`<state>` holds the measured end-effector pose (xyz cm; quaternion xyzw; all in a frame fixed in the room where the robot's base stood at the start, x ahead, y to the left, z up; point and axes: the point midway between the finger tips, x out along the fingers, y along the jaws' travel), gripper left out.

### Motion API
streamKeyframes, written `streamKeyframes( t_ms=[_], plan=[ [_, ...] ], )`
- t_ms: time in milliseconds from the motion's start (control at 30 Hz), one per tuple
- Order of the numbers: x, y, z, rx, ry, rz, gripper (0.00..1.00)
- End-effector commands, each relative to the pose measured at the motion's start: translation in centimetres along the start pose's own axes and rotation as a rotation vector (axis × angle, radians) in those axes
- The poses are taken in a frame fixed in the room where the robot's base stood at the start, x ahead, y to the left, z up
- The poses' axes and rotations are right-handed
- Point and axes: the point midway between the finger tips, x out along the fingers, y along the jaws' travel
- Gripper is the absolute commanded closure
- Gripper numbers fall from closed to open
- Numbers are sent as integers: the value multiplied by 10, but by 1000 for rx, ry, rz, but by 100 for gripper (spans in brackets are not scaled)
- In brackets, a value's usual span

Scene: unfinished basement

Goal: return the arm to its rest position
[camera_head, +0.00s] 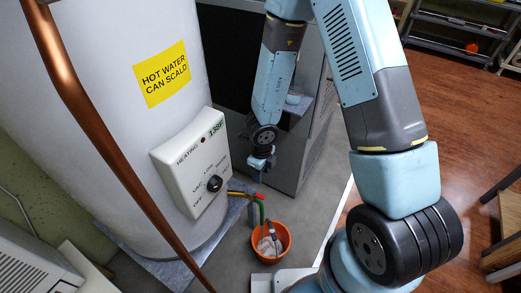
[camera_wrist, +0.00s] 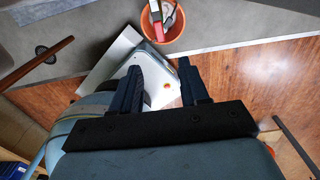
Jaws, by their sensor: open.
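My blue and grey arm rises at the right of the head view and bends over at the top. Its forearm hangs down in front of a grey cabinet. My gripper (camera_head: 262,165) points down in mid-air, to the right of the water heater's control box and above the floor. In the wrist view my gripper (camera_wrist: 162,72) shows two dark fingers spread apart with nothing between them. The fingertips are clear of the orange bucket (camera_wrist: 174,41) beyond them.
The white water heater (camera_head: 110,60) with its control box (camera_head: 185,165) fills the left, behind a copper pipe (camera_head: 85,115). The orange bucket (camera_head: 271,258) holds tools on the floor. The grey cabinet (camera_head: 312,135) stands behind my forearm. Wooden floor (camera_head: 465,110) lies open at right.

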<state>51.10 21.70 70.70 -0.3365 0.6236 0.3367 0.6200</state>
Motion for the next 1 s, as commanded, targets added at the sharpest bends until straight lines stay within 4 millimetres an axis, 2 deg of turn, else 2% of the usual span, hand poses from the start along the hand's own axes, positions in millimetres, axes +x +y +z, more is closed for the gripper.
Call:
streamKeyframes(
  t_ms=[233,367,700,1000],
  plan=[
    [-4,-2,2,-12,-12,-3,55],
    [-24,-14,12,-77,-70,-21,55],
    [-125,-53,41,-436,-299,-128,55],
    [-217,-68,37,-782,-411,-253,55]
  ],
)
